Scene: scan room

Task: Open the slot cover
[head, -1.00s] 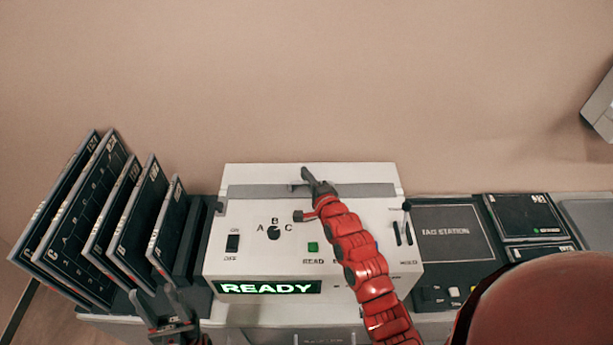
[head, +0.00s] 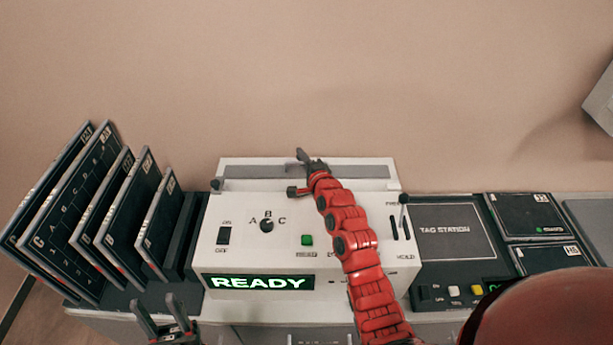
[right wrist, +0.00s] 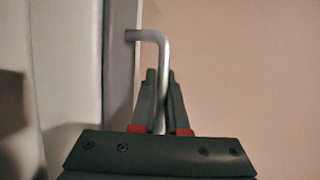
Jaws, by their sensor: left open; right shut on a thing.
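A white machine (head: 235,255) stands against the wall with a lit READY display. My left gripper (head: 155,299) is open and empty at the lower left, in front of the machine.
Dark upright panels (head: 112,190) stand in a rack to the left. A tag station (head: 445,229) and dark cartridges (head: 530,216) lie to the right. A lever (head: 404,205) stands at the machine's right side. The wall behind is bare.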

